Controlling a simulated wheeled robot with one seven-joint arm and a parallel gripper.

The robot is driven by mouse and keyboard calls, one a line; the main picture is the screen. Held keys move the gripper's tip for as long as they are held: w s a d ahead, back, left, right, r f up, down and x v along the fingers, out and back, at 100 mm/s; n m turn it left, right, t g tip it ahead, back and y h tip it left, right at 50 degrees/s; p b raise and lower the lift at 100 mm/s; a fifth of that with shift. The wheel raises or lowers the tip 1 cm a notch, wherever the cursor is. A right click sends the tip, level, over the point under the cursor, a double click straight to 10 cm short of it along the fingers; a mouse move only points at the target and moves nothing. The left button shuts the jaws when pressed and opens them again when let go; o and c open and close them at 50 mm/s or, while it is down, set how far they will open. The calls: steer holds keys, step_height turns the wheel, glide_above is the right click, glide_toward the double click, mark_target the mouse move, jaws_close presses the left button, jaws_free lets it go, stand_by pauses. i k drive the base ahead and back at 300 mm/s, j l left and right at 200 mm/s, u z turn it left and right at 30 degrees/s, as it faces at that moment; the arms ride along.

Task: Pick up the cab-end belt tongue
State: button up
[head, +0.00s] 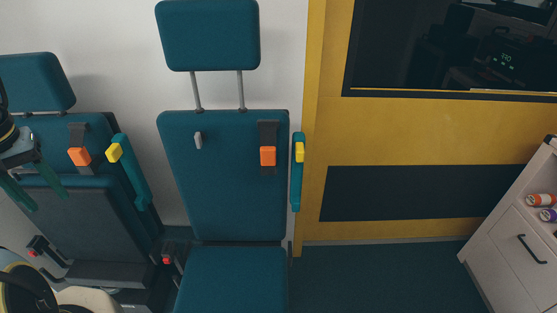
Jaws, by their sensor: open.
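Two teal seats stand side by side, and I cannot tell which is at the cab end. An orange piece that looks like a belt tongue (268,156) sits on a dark strip on the right seat's backrest. A similar orange piece (78,156) sits on a dark strip on the left seat's backrest. My gripper (50,203) is at the left edge, in front of the left seat, with its two green fingers spread and nothing visible between them. It is left of both orange pieces, much nearer the left one.
Teal armrests with yellow pieces (299,151) (113,152) flank the backrests. Red-tipped buckles stand by the right seat (167,260) and left seat (32,252). A small grey hook (198,140) is on the right backrest. A white cabinet (518,250) stands right; floor before the yellow wall is clear.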

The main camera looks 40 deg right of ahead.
mark_target(267, 154)
steer(key=k+l+u, duration=0.25)
steer(key=k, duration=0.15)
steer(key=k+l+u, duration=0.2)
steer(key=k, duration=0.25)
steer(key=k+l+u, duration=0.1)
steer(key=k+u, duration=0.15)
steer(key=k, duration=0.2)
steer(key=k+l+u, duration=0.5)
steer(key=k+l, duration=0.2)
steer(key=l, duration=0.15)
steer(key=l+u, duration=0.15)
steer(key=l, duration=0.35)
steer(key=k+l+u, duration=0.2)
steer(key=l, duration=0.25)
steer(key=l+u, duration=0.15)
steer(key=l, duration=0.35)
steer(key=k+l+u, duration=0.15)
steer(key=l, duration=0.25)
